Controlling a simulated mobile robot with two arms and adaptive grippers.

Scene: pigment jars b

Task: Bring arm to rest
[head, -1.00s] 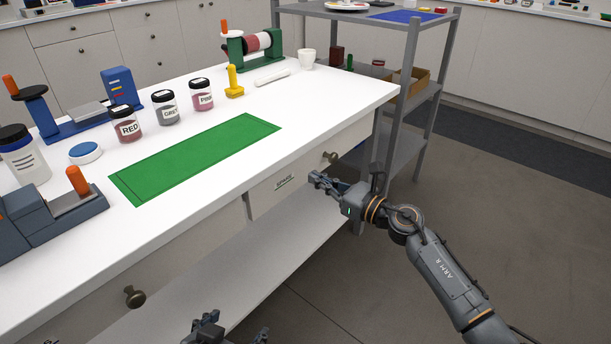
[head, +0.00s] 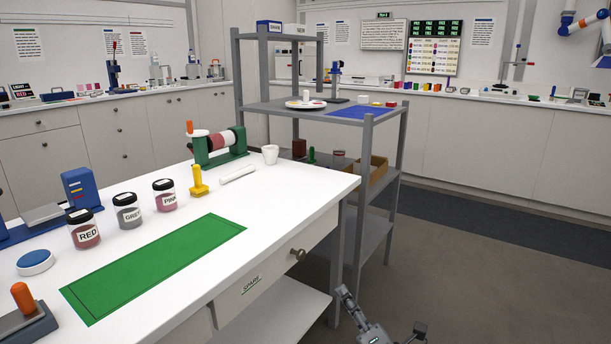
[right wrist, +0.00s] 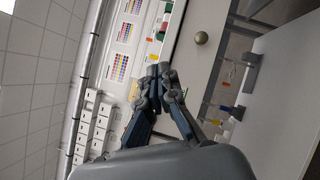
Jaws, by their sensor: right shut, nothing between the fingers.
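My right gripper (head: 345,295) shows at the bottom edge of the head view, in front of the white table's right end and below the height of its top. In the right wrist view its fingers (right wrist: 160,72) come together at the tips, shut with nothing between them. It touches nothing that I can see. Most of my right arm is out of the head view. My left gripper is not in the head view now.
The white table (head: 270,208) holds a green mat (head: 160,265) and RED (head: 84,230), GREY (head: 128,212) and PINK (head: 165,196) jars. A grey shelf rack (head: 362,190) stands beyond its right end. Floor (head: 480,270) at right is clear.

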